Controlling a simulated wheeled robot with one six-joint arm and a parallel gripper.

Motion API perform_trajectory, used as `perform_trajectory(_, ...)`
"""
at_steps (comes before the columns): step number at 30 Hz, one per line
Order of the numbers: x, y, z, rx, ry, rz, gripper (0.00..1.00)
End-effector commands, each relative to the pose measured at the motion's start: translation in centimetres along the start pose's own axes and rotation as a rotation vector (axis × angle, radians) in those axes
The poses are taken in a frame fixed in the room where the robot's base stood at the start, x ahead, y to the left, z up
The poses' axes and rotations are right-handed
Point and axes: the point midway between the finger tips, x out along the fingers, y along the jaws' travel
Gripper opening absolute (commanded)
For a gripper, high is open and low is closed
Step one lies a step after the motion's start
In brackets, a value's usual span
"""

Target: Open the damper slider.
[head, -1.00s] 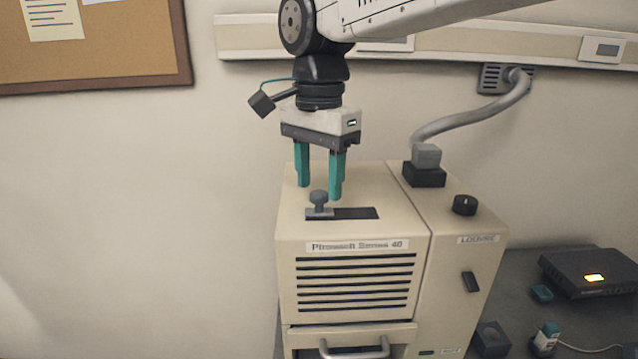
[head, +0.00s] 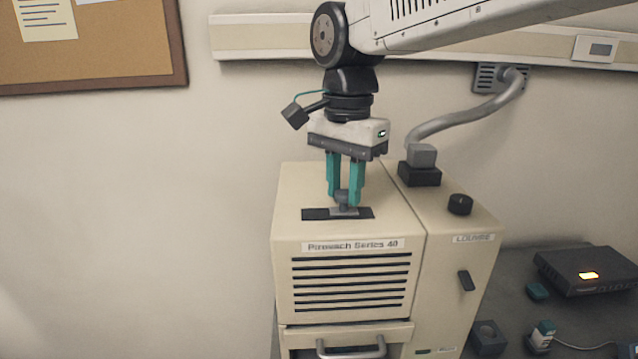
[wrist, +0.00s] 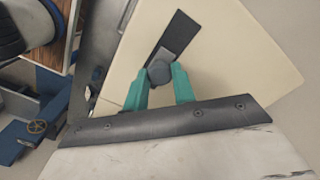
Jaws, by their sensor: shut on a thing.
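The damper slider is a grey round knob (head: 342,196) on a small flat plate, set in a dark slot (head: 316,214) on top of the beige unit. The plate sits a little right of the slot's middle, with dark opening on both sides. My gripper (head: 345,200) points down and is shut on the knob, one teal finger on each side. In the wrist view the knob (wrist: 159,72) shows between the fingertips, with the dark slot (wrist: 183,33) running beyond it. The fingers partly hide the knob in the head view.
A black box with a grey plug and thick cable (head: 419,174) and a black dial (head: 460,204) stand on the unit's right section. A black router (head: 590,272) lies on the table at right. The unit's top left of the slot is clear.

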Motion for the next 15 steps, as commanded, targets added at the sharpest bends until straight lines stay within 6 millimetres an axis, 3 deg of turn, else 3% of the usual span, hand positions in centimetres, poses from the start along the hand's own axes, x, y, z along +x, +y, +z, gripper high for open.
perform_trajectory(3,-0.09,1.26,-1.35,0.004,0.001,-0.003,0.0)
perform_trajectory(9,-0.09,1.44,-1.5,0.0,0.001,-0.003,0.0)
perform_trajectory(10,-0.09,1.44,-1.5,0.0,0.001,-0.003,0.29)
perform_trajectory(12,-0.09,1.43,-1.5,0.0,0.001,-0.003,0.48)
perform_trajectory(15,-0.07,1.43,-1.48,0.0,0.001,-0.002,0.48)
